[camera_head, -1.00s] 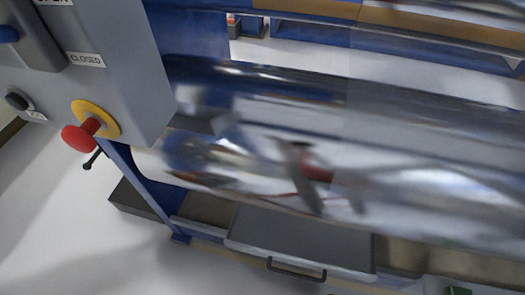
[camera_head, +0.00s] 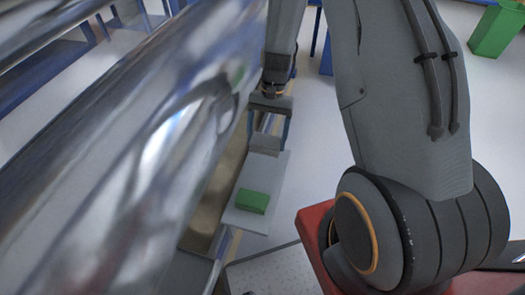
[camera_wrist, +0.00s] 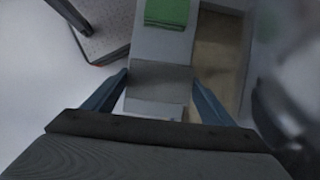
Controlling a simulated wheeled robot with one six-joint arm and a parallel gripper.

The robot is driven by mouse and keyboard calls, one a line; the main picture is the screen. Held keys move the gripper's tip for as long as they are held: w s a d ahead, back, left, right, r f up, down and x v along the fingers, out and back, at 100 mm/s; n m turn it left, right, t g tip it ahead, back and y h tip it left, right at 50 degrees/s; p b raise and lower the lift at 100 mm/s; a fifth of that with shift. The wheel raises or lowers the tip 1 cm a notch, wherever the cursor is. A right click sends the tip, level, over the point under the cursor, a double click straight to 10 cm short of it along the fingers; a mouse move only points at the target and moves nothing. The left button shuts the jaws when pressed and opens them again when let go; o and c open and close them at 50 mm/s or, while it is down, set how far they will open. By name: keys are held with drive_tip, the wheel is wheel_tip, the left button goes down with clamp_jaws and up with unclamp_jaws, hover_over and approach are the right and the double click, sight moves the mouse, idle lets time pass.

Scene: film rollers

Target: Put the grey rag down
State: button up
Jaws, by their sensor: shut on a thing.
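My gripper (camera_head: 267,138) points down over a light grey shelf (camera_head: 270,192) beside the rollers. Its two blue fingers are shut on the grey rag (camera_head: 264,146), a small flat-sided grey piece. In the wrist view the grey rag (camera_wrist: 160,84) shows between the fingertips, above or at the near part of the shelf (camera_wrist: 164,45). I cannot tell whether the rag touches the shelf.
A green block-like cloth (camera_head: 251,201) lies on the same shelf, close to the rag; it also shows in the wrist view (camera_wrist: 167,12). Large shiny rollers (camera_head: 130,150) run along the left. A green bin (camera_head: 496,29) stands far right on open floor.

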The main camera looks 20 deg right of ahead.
sight(268, 147)
drive_tip(key=f, duration=0.4)
drive_tip(key=shift+d+f, duration=0.15)
drive_tip(key=shift+d, duration=0.05)
drive_tip(key=shift+f, duration=2.45)
drive_tip(key=shift+s+a+f, duration=0.1)
drive_tip(key=o, duration=1.1)
